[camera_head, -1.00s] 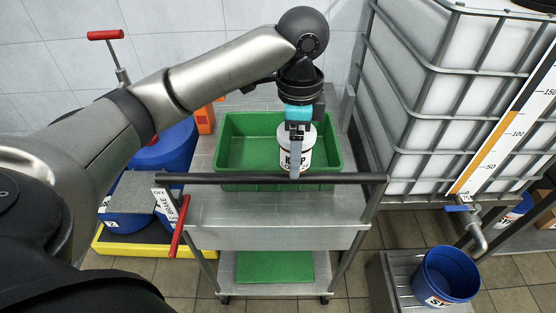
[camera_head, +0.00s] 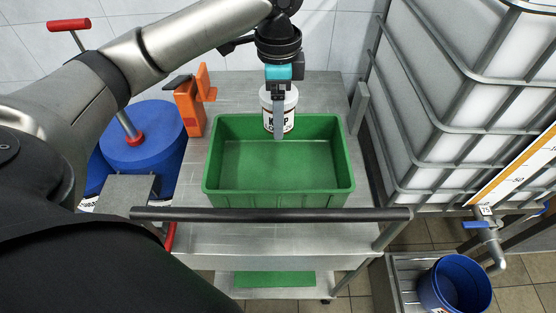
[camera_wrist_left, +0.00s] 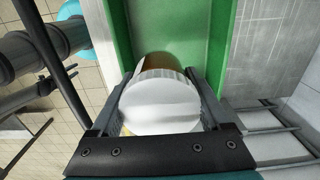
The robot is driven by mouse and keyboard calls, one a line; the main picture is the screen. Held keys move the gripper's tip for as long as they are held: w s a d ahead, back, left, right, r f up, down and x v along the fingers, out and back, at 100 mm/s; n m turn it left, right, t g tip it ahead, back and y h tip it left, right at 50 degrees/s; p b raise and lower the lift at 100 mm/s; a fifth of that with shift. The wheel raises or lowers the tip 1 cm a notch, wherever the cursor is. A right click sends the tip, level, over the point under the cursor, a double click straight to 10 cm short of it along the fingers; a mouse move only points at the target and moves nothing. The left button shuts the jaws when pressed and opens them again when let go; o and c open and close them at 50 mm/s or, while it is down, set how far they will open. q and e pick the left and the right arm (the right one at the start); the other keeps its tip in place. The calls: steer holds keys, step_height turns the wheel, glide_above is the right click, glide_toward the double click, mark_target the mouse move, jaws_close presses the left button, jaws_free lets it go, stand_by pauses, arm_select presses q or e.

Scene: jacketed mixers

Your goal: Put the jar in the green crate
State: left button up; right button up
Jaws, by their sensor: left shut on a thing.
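The jar (camera_head: 291,108) is white with black lettering and a dark band near its base. My left gripper (camera_head: 278,122) is shut on it from above, with one finger in front of the jar. The green crate (camera_head: 230,195) stands on the grey cart and looks empty. In the head view the jar overlaps the crate's far rim, its base showing against the crate's inside. Its height above the floor of the crate is hard to tell. In the left wrist view the jar's white lid (camera_wrist_left: 160,108) sits between both fingers, beside the green crate wall (camera_wrist_left: 222,40). My right gripper is not in view.
The cart's dark handle bar (camera_head: 270,214) runs across the near side. An orange holder (camera_head: 190,105) stands left of the crate, by a blue drum (camera_head: 143,140). A large caged white tank (camera_head: 450,90) stands close on the right. A blue bucket (camera_head: 455,285) is lower right.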

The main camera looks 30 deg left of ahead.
arm_select(q)
step_height(320, 180, down, 7)
steer(key=b, duration=0.3)
glide_above(278, 180)
step_height(278, 180, down, 6)
steer(key=r, duration=0.1)
step_height(278, 180, down, 2)
steer(key=shift+s+d+f+b, duration=0.1)
steer(key=shift+b, duration=0.25)
step_height(278, 180, down, 5)
steer(key=shift+f+b, duration=0.1)
steer(key=shift+b, duration=0.75)
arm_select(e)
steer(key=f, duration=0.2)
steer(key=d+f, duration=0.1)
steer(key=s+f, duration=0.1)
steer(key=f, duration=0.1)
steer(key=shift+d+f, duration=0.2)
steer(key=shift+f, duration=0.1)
arm_select(q)
steer(key=o, duration=1.4)
